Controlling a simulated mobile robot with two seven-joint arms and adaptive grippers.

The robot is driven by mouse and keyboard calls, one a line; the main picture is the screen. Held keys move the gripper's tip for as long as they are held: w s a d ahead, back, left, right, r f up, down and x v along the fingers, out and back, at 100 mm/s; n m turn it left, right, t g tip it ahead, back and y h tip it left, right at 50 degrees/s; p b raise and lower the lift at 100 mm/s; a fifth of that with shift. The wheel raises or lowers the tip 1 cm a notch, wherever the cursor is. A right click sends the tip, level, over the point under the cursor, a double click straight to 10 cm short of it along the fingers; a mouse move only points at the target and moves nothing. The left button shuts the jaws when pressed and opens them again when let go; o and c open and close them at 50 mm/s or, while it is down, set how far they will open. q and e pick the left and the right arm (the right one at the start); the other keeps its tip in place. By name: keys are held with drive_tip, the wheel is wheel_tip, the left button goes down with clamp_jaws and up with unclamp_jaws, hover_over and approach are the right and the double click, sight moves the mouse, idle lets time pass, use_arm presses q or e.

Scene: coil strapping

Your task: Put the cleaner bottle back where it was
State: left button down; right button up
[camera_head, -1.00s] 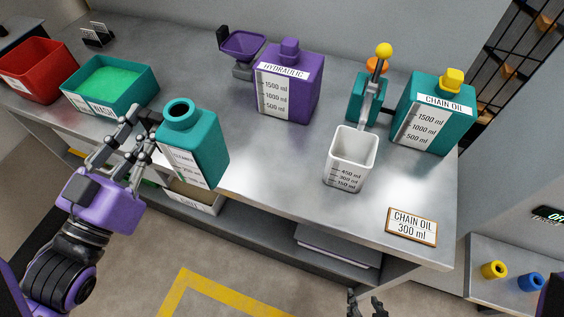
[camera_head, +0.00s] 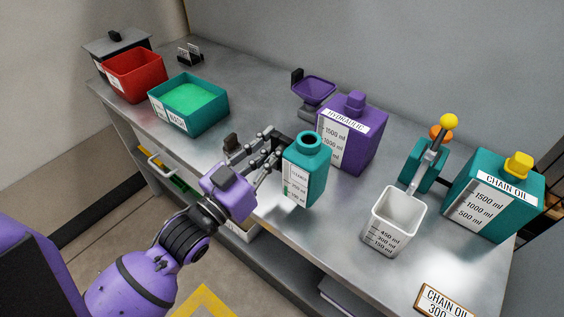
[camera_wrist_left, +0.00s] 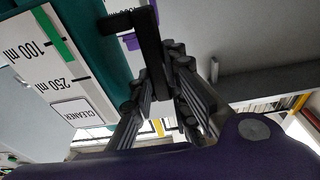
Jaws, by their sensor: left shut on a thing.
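The teal cleaner bottle (camera_head: 312,182) has an open round neck and a white label with volume marks. My left gripper (camera_head: 273,148) is shut on it from its left side and holds it upright at the front of the bench, before the purple hydraulic bottle. I cannot tell whether its base touches the bench. In the left wrist view the label of the cleaner bottle (camera_wrist_left: 62,70) fills the left side, and the fingers of the left gripper (camera_wrist_left: 160,75) close on a dark bar beside it. My right gripper is out of view.
The hydraulic bottle (camera_head: 361,146) stands close behind. The green-filled tray (camera_head: 216,117) and red bin (camera_head: 136,76) are left. The white measuring cup (camera_head: 398,222), the lever device (camera_head: 425,165) and chain oil bottle (camera_head: 493,197) are right. Bare bench (camera_head: 255,110) lies between tray and hydraulic bottle.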

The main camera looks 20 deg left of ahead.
sight(276, 169)
use_arm(q)
drive_tip(key=w+f, duration=0.1)
drive_tip(key=w+d+f, duration=0.1)
drive_tip(key=shift+d+f, duration=0.1)
drive_tip(key=shift+f, duration=1.8)
drive_tip(key=shift+w, duration=0.1)
drive_tip(key=shift+f+b, duration=0.15)
drive_tip(key=shift+b, duration=0.15)
drive_tip(key=c, duration=1.7)
unclamp_jaws()
drive_tip(key=shift+f, duration=0.1)
